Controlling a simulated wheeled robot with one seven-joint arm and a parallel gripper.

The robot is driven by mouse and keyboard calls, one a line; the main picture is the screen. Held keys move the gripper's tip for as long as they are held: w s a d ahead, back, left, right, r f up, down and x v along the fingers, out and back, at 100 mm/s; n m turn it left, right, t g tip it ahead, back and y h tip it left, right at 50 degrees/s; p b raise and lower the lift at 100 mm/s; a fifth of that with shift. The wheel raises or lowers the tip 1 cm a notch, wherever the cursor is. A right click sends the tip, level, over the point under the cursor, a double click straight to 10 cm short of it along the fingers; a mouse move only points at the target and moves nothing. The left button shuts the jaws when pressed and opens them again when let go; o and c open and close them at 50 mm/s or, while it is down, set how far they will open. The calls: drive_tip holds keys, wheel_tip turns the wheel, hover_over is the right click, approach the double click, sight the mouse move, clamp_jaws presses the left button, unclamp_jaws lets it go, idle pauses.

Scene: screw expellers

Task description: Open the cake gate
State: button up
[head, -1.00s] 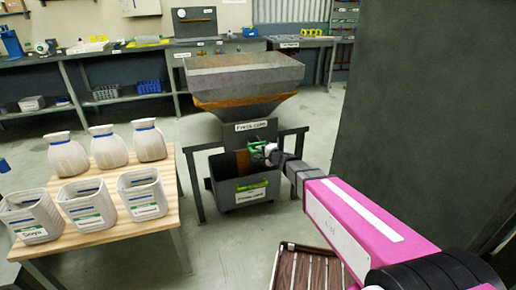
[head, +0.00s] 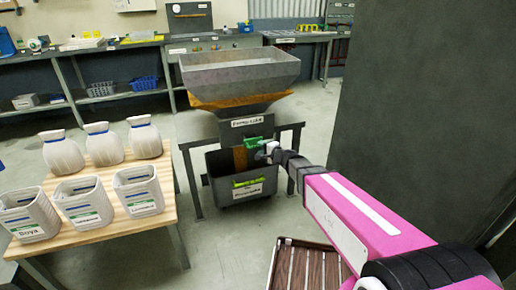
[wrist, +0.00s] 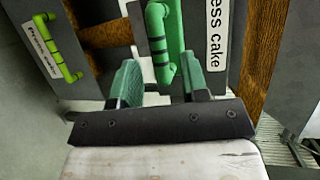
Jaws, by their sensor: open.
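The cake gate's green bar handle (wrist: 162,48) stands between my gripper's two green fingers in the wrist view. A dark plate lies beside it, with a "press cake" label (wrist: 216,35) to the right. My gripper (wrist: 160,82) is open around the lower part of the handle; I cannot tell whether either finger touches it. In the head view, the green handle (head: 254,143) sits under the hopper's label, and my gripper (head: 265,151) reaches it from the right. The fingertips are small there and partly hide the handle.
A grey bin (head: 222,190) with its own green handle (wrist: 58,48) stands below the hopper (head: 240,70). A wooden table (head: 120,215) with several white containers is to the left. A slatted brown crate (head: 305,270) is on the floor in front. A dark panel (head: 420,110) stands at right.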

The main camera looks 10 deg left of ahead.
drive_tip(key=v, duration=0.7)
drive_tip(key=shift+s+d, duration=0.1)
drive_tip(key=shift+d, duration=0.1)
drive_tip(key=s+d+f+n+g+h, duration=0.2)
drive_tip(key=s+d+g+h, duration=0.1)
drive_tip(key=d, duration=0.7)
drive_tip(key=s+d+f+n+g+h, duration=0.2)
drive_tip(key=s+d+h, duration=0.3)
drive_tip(key=d, duration=0.6)
drive_tip(key=s+d+f+n+g+h, duration=0.3)
drive_tip(key=s+d+n+g+h, duration=0.1)
drive_tip(key=d, duration=0.7)
drive_tip(key=shift+s+d+h, duration=0.15)
drive_tip(key=shift+s+h, duration=0.35)
drive_tip(key=shift+s, duration=0.45)
